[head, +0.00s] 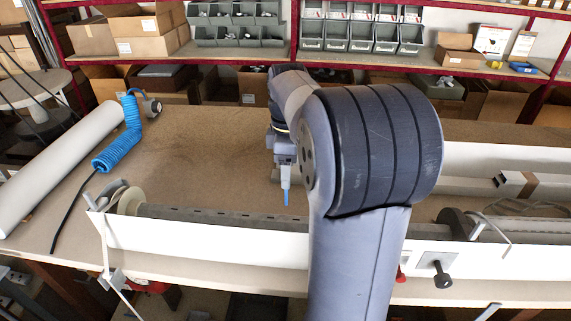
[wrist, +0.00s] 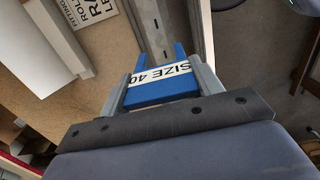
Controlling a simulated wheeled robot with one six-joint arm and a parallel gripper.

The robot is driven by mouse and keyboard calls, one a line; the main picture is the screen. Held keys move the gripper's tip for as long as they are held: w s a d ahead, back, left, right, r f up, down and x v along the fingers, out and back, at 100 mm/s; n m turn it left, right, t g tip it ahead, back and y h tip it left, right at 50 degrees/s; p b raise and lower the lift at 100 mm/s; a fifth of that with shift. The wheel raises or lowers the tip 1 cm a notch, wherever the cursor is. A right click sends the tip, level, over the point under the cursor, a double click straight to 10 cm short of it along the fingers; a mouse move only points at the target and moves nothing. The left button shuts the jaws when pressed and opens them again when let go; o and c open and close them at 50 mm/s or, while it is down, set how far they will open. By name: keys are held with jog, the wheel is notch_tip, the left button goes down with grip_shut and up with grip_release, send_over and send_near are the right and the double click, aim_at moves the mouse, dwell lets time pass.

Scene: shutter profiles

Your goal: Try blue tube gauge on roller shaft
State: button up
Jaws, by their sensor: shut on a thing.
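My gripper (head: 284,170) is shut on the blue gauge (wrist: 160,92), a fork-shaped piece with a white label reading "SIZE 40". In the wrist view its two prongs point away from my gripper toward the roller shaft (wrist: 151,30), a grey bar with dark slots. In the head view the shaft (head: 215,216) lies along the long white housing (head: 200,239). There the blue gauge tip (head: 286,198) points down, just above the shaft's line in the picture. I cannot tell whether the prongs touch the shaft. My arm hides the shaft's middle in the head view.
A white roll (head: 60,168) and a coiled blue hose (head: 120,130) lie at the left of the bench (head: 210,140). A printed sign (wrist: 90,12) shows in the wrist view. Shelves with grey bins (head: 237,25) and boxes stand behind.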

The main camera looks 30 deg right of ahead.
jog(key=shift+f+b, duration=2.35)
jog(key=shift+f, duration=2)
jog(key=shift+f+b, duration=0.4)
jog(key=shift+f, duration=0.3)
jog(key=shift+r, duration=0.15)
jog(key=shift+r+p, duration=2.65)
jog(key=shift+r, duration=0.25)
